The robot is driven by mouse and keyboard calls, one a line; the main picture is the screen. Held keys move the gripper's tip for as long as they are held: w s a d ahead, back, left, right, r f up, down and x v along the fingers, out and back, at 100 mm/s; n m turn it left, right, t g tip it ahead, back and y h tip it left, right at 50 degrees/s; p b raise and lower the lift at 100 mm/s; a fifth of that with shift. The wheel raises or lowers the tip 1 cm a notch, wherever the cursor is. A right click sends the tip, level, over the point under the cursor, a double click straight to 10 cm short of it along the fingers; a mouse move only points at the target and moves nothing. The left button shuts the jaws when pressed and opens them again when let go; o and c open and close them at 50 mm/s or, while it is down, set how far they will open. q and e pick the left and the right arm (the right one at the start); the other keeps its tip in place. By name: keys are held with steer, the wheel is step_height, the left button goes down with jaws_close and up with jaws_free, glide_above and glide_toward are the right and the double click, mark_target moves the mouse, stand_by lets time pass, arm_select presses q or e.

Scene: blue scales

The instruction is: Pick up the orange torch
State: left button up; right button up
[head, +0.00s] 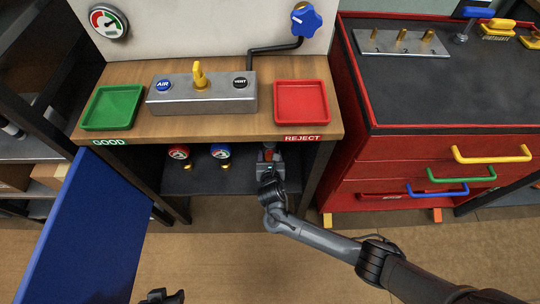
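A small orange-red item (268,154), likely the orange torch, shows on the dark lower shelf under the bench, at its right end. It is partly hidden by grey parts, and its full shape is too small to make out. My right gripper (269,168) reaches in under the bench from the lower right and is right at this item. Its fingers are too small and dark to tell whether they are around it or open. My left gripper (162,296) is dark and only partly in view at the bottom edge, away from the shelf.
Red (178,153) and blue (221,153) gauges stand on the lower shelf (205,182) left of my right gripper. The wooden bench top (220,127) overhangs them. A blue panel (85,235) stands at left, a red drawer cabinet (400,175) at right. The floor between is clear.

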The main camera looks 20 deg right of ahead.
steer(key=c, duration=0.9)
steer(key=shift+r, duration=0.1)
jaws_close()
